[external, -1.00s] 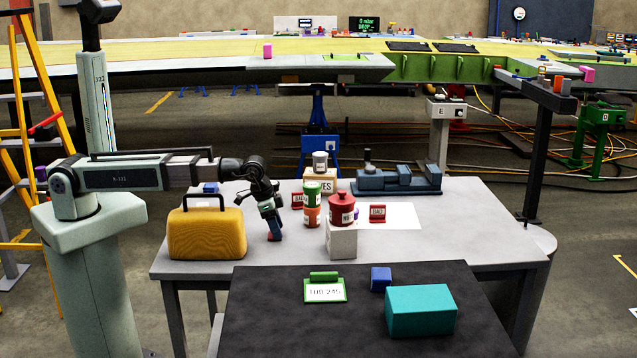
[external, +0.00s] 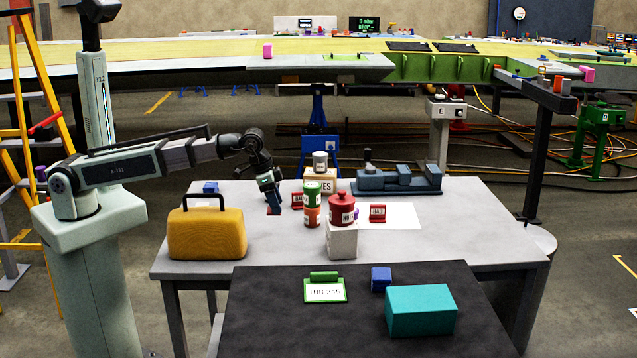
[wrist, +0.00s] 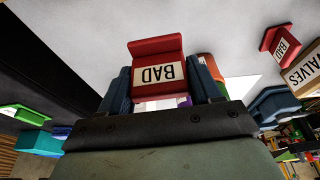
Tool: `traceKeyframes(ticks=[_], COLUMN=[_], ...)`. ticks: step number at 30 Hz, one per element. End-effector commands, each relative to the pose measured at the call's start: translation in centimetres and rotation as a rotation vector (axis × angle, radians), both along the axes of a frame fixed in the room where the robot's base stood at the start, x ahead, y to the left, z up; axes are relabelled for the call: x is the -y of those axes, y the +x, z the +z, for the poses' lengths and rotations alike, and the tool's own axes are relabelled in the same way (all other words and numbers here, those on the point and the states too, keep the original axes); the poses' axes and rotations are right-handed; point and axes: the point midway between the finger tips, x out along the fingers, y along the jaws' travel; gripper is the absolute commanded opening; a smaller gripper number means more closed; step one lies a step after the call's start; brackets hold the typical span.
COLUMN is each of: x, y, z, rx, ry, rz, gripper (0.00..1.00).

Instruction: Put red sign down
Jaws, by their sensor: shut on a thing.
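My gripper (external: 272,206) is over the left part of the grey table, between the yellow case and the cans. In the wrist view my gripper (wrist: 163,88) is shut on a red sign (wrist: 157,70) that reads BAD, upside down in that picture. Only a small red part of this sign (external: 273,211) shows in the external view. I cannot tell whether it touches the table. A second red BAD sign (external: 297,201) stands just right of my gripper and shows in the wrist view (wrist: 281,46). A third red BAD sign (external: 377,213) stands on white paper.
A yellow case (external: 206,234) stands at the front left. An orange and green can stack (external: 312,205) and a red jar (external: 342,209) on a white block stand to the right. A valves box (external: 320,184) and a blue vise (external: 397,181) are behind.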

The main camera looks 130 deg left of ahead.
Motion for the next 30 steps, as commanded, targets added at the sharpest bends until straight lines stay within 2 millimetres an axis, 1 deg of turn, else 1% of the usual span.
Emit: traceKeyframes(ticks=[1,3,8,11,13,17,26,30], x=[0.0,0.0,0.2,1.0,2.0,4.9,12.6,16.3], y=[0.1,0.0,0.2,0.8,1.6,3.8,9.4,12.2], z=[0.5,0.9,1.3,1.4,1.4,1.4,1.7,2.0], rx=[0.001,0.001,-0.001,0.0,-0.001,0.0,0.0,0.0], ry=[0.001,0.001,-0.001,-0.001,-0.001,0.0,0.0,0.0], rz=[0.0,0.0,-0.004,-0.019,-0.038,-0.09,-0.229,-0.294], gripper=[0.33,0.33,0.33,0.33,0.33,0.33,0.33,0.33])
